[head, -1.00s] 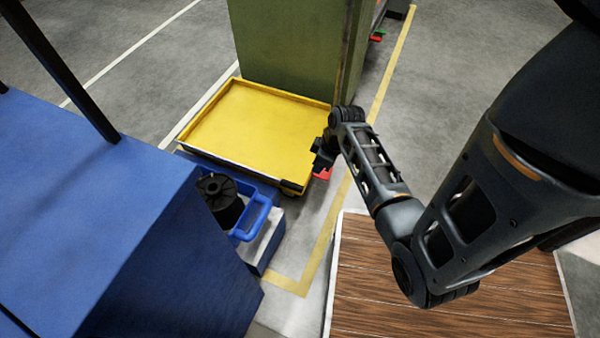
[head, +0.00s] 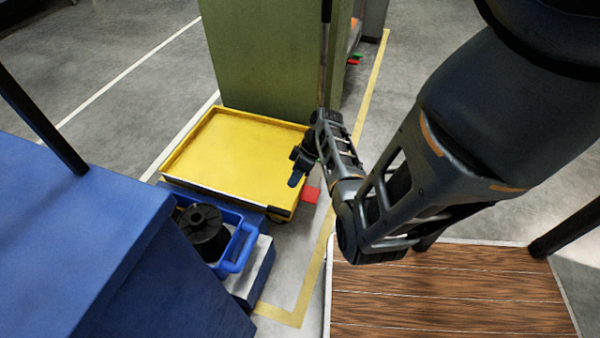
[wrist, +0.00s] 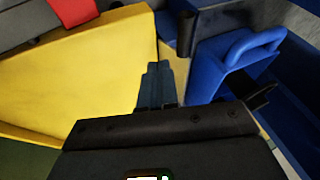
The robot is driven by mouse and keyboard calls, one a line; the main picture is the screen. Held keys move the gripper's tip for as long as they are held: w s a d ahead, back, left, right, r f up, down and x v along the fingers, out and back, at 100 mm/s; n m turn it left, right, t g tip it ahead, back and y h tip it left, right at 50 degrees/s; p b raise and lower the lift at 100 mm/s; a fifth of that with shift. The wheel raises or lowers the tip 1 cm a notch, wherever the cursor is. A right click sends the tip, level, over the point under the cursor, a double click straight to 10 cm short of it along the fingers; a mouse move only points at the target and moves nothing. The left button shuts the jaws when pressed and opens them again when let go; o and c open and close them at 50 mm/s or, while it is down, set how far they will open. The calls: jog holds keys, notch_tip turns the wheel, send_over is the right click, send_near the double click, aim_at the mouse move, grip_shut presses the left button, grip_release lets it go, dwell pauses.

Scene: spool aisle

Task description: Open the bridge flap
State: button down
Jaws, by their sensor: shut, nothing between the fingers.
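A yellow panel with a raised rim (head: 235,150), apparently the bridge flap, lies flat between the green cabinet and the blue unit. A dark piece (head: 280,213) sits on its near right corner. In the wrist view the yellow panel (wrist: 80,75) fills the left side. My gripper (head: 293,181) is over the panel's right edge, pointing down. Its fingers are together and empty, and they also show in the wrist view (wrist: 158,85). I cannot tell whether they touch the panel.
A blue crate (head: 243,245) holding a black spool (head: 204,228) stands near the panel. The green cabinet (head: 262,60) rises behind. A large blue unit (head: 75,235) is at left. A red piece (head: 310,195) is beside the panel. A wooden deck (head: 450,295) is at lower right.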

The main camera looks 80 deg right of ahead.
jog(key=a+f, duration=0.1)
jog(key=w+a+f+b, duration=0.1)
jog(key=f, duration=0.1)
jog(key=a+f, duration=0.1)
jog(key=shift+w+a+f, duration=0.1)
jog(key=shift+w+f, duration=0.05)
jog(key=shift+w, duration=0.2)
jog(key=shift+w+a+f+b, duration=0.25)
jog(key=shift+a+b, duration=0.1)
jog(key=shift+a, duration=0.15)
